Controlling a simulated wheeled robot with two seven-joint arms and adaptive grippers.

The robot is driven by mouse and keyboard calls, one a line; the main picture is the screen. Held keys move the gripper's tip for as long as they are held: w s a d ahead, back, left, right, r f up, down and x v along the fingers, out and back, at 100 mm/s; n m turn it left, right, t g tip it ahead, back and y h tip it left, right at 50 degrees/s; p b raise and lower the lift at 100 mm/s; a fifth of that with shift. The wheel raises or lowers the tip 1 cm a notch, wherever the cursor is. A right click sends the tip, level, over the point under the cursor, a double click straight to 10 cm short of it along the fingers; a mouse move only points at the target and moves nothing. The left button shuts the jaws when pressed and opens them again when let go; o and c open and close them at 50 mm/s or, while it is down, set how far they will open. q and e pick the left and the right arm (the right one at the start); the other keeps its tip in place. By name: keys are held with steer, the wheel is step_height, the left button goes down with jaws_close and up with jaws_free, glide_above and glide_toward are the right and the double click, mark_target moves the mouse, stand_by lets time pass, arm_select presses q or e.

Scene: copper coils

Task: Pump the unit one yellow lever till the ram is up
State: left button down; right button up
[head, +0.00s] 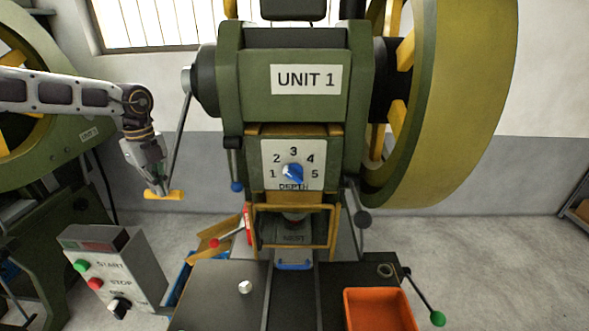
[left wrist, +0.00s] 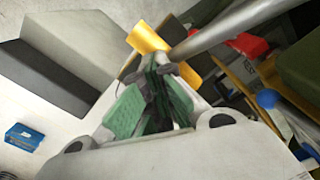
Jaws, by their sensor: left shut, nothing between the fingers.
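Unit one is the green press (head: 230,95) with the "UNIT 1" label. Its yellow lever grip (head: 175,195) is the crosswise bar at the low end of a grey rod (head: 180,125) on the press's left side. My left gripper (head: 157,186) is shut with nothing between its fingers, right at the grip. In the left wrist view the green-padded fingers (left wrist: 160,75) partly cover the yellow grip (left wrist: 148,38); I cannot tell whether they touch it. The ram is mostly hidden behind the yellow guard frame (head: 253,225), so its height is unclear. My right gripper is out of view.
A grey START/STOP box (head: 145,270) stands below my left gripper. A blue depth knob (head: 292,174) is on the press front. An orange bin (head: 378,292) sits on the table's right. A red-knobbed lever (head: 214,243) and a blue-knobbed lever (head: 237,187) are close to the yellow lever.

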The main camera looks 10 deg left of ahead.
arm_select(q)
steer(key=shift+s+r+p, duration=0.2)
steer(key=shift+s+r, duration=0.1)
steer(key=shift+r, duration=0.25)
steer(key=shift+s+r+p, duration=0.15)
steer(key=shift+s+r, duration=0.15)
steer(key=shift+r, duration=0.2)
step_height(320, 180, up, 6)
steer(key=s+p, duration=0.2)
steer(key=shift+r+p, duration=0.25)
steer(key=shift+p, duration=0.1)
steer(key=shift+d, duration=0.1)
